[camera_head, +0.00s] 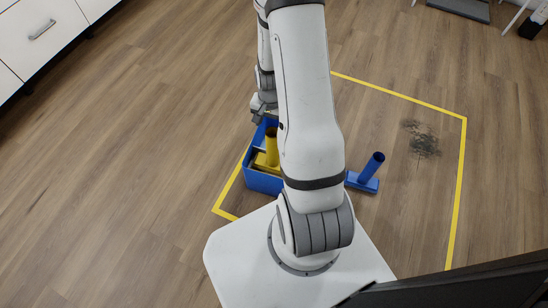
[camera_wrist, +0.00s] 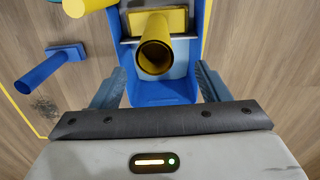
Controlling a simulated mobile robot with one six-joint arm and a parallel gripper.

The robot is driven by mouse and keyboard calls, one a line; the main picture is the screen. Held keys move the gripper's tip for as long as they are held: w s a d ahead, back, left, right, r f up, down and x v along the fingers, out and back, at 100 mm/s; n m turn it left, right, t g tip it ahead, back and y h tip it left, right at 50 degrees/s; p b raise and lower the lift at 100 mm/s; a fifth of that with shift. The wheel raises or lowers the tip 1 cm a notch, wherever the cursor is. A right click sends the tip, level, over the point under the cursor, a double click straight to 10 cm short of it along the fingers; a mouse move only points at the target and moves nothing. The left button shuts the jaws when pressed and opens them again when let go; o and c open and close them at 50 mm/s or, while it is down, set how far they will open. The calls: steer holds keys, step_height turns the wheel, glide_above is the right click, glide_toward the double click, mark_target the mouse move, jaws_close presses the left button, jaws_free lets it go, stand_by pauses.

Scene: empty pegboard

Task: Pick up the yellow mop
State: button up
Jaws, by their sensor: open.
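The yellow mop (camera_head: 271,150) stands in a blue bin (camera_head: 262,182), its tube-shaped handle pointing up. In the wrist view, the yellow mop (camera_wrist: 178,20) shows its flat head and the open end of its round handle. My gripper (camera_wrist: 159,72) is open, with one finger on each side of the handle in that view. In the head view my gripper (camera_head: 263,108) is just above and behind the handle, and my arm hides part of the bin.
A blue mop (camera_head: 368,172) stands on the floor right of my arm. A dark dirt patch (camera_head: 424,145) lies inside the yellow floor outline (camera_head: 463,170). Another yellow cylinder (camera_wrist: 88,5) is cut off at the wrist view's top. White drawers (camera_head: 40,35) stand at upper left.

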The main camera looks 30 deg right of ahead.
steer(key=b, duration=0.4)
glide_above(273, 152)
steer(key=w+d, duration=0.1)
steer(key=w, duration=0.1)
step_height(273, 152, down, 8)
steer(key=shift+w+f, duration=0.15)
steer(key=shift+f, duration=0.1)
steer(key=shift+r, duration=0.1)
jaws_close()
